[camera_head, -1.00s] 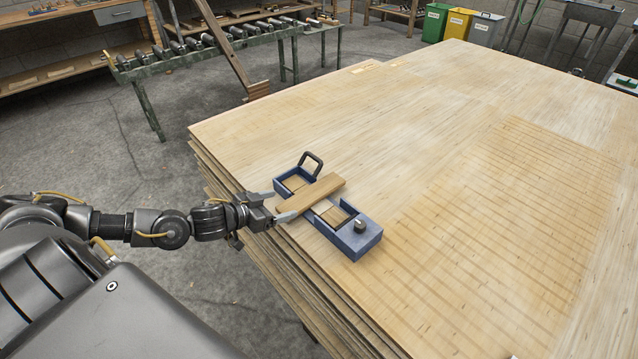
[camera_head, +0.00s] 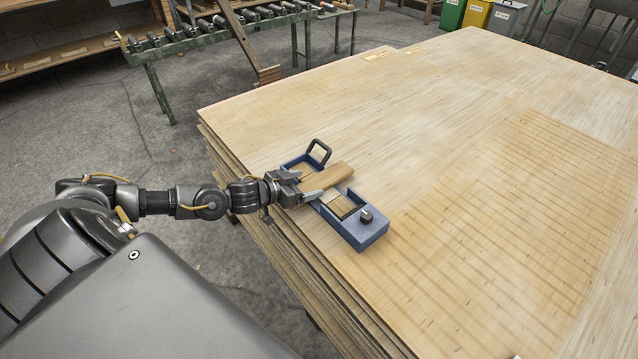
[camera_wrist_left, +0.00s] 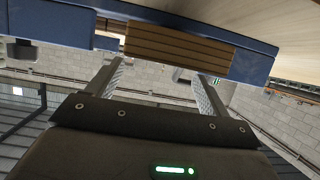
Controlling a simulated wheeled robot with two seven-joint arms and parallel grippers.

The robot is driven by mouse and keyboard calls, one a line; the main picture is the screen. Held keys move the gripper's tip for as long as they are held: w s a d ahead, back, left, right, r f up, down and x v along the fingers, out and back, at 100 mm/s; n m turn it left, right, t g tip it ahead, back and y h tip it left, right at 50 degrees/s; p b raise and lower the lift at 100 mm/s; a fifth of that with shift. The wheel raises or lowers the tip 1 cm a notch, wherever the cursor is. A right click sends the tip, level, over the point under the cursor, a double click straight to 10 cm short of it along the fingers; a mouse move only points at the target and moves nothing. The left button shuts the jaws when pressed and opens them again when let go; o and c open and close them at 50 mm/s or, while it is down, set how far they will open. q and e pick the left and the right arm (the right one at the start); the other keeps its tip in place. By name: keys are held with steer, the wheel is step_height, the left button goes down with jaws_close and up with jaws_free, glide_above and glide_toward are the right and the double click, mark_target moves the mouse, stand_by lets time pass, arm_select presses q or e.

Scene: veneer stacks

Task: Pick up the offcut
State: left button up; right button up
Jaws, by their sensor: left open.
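The offcut (camera_head: 331,177), a flat brown strip of wood, lies across a blue tray-like tool (camera_head: 371,234) near the edge of the veneer stack. My left gripper (camera_head: 308,186) is open at the offcut's near end, with one finger toward each side of it. In the left wrist view, the offcut's layered end (camera_wrist_left: 178,47) shows ahead between the two spread fingertips (camera_wrist_left: 160,74). I cannot tell whether either finger touches it. The offcut hides the middle of the blue tool. My right gripper is not in view.
The veneer stack (camera_head: 450,110) is broad and mostly bare to the right and behind. The blue tool has a dark upright handle (camera_head: 319,150) and a dark knob (camera_head: 366,215) close to the offcut. A roller conveyor (camera_head: 215,35) stands behind on the floor.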

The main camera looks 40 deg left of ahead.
mark_target(320, 181)
arm_select(q)
steer(key=x, duration=0.4)
steer(key=shift+f, duration=0.1)
steer(key=shift+w, duration=0.25)
steer(key=c, duration=1.2)
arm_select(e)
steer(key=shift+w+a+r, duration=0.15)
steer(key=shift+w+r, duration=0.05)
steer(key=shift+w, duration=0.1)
